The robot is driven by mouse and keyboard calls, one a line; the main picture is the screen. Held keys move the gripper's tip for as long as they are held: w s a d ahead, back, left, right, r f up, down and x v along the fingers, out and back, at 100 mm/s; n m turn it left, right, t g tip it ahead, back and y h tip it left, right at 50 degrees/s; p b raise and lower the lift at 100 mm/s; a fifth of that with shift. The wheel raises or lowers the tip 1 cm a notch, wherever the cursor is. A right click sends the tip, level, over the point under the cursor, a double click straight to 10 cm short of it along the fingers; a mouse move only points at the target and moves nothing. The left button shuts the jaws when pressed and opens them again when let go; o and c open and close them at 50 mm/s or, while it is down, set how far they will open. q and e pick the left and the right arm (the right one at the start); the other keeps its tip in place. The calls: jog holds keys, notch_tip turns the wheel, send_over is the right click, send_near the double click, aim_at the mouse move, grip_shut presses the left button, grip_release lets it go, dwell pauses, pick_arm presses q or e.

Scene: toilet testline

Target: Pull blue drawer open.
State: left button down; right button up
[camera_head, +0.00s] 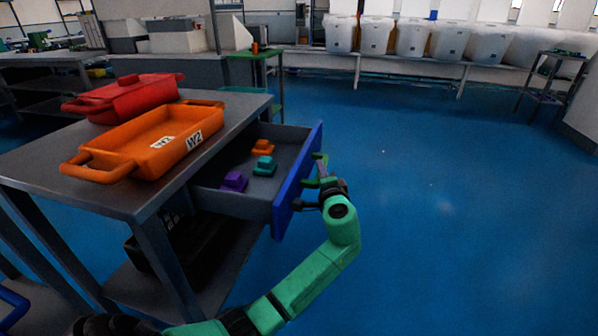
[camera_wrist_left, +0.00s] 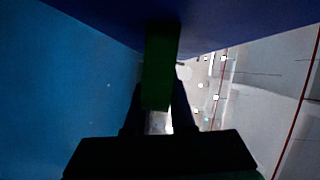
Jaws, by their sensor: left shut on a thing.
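The blue drawer (camera_head: 299,182) stands open under the grey table, with its blue front well away from the table. Its front also shows at the top of the left wrist view (camera_wrist_left: 230,20). My left gripper (camera_head: 317,186) is at the outer face of the front, shut on the green handle (camera_wrist_left: 160,65). In the left wrist view the handle lies between the two dark fingers (camera_wrist_left: 158,105). Inside the drawer are an orange block (camera_head: 262,147), a teal block (camera_head: 264,166) and a purple block (camera_head: 234,181). My right gripper is not in view.
An orange tray (camera_head: 150,142) and a red tray (camera_head: 125,98) sit on the grey table (camera_head: 95,195). A black box (camera_head: 185,245) is on the shelf below. The blue floor (camera_head: 450,210) right of the drawer is clear. White bins (camera_head: 412,40) stand far back.

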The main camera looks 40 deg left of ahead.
pick_arm(q)
jog(key=shift+w+d+f+b, duration=0.15)
jog(key=shift+w+d, duration=0.1)
jog(key=shift+d, duration=0.55)
jog(key=shift+w+d+r+b, duration=0.15)
jog(key=shift+w+d, duration=0.15)
jog(key=shift+d, duration=0.5)
jog(key=shift+w+d+f+b, duration=0.15)
jog(key=shift+w+d, duration=0.1)
jog(key=shift+d, duration=0.55)
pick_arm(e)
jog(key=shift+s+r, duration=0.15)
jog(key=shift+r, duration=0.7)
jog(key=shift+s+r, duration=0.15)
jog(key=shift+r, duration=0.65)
pick_arm(q)
jog(key=c, duration=0.8)
grip_release()
jog(key=shift+o, duration=0.2)
jog(key=p+v, duration=0.1)
jog(key=v, duration=1.3)
jog(key=shift+s+d+p, duration=0.15)
jog(key=shift+s+p, duration=0.1)
jog(key=shift+p, duration=0.1)
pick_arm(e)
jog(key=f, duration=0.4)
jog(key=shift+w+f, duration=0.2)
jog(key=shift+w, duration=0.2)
